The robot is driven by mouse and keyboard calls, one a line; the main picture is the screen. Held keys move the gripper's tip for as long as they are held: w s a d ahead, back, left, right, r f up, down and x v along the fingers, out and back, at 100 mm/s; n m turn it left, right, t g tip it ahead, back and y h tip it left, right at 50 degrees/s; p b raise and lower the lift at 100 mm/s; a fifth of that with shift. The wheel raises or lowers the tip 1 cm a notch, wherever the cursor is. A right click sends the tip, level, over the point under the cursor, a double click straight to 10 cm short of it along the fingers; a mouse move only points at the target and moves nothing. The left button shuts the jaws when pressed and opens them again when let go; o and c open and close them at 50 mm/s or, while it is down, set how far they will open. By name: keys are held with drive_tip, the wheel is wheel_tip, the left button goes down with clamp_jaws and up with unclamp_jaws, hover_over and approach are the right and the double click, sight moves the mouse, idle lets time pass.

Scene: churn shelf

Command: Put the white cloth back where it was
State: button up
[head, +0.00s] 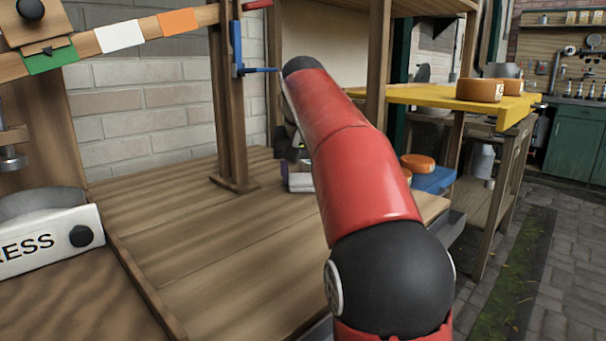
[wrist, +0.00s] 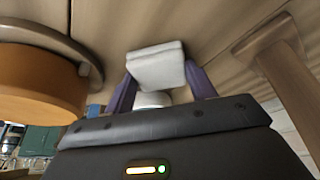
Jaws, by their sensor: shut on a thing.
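The white cloth (wrist: 156,66) is a small folded block between the two purple fingers of my gripper (wrist: 160,78) in the wrist view. The gripper is shut on it. In the head view, a white piece of the cloth (head: 301,183) shows low beside my red arm, close to the wooden worktop (head: 215,255). My arm hides most of the gripper there. I cannot tell whether the cloth touches the worktop. A rounded white thing (wrist: 153,100) shows just behind the cloth in the wrist view; I cannot tell what it is.
A wooden post with a blue hook (head: 237,50) stands left of my arm. Orange rounds (head: 417,163) sit on a blue block (head: 434,180) to the right; another (head: 480,90) is on a yellow board (head: 440,97). A PRESS sign (head: 45,243) is at left. The worktop's middle is clear.

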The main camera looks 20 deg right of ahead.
drive_tip(key=o, duration=0.9)
drive_tip(key=shift+f, duration=0.1)
drive_tip(key=p+v, duration=0.2)
drive_tip(key=v, duration=0.5)
drive_tip(key=shift+r+p, duration=0.35)
drive_tip(key=shift+r, duration=0.05)
drive_tip(key=shift+s, duration=0.1)
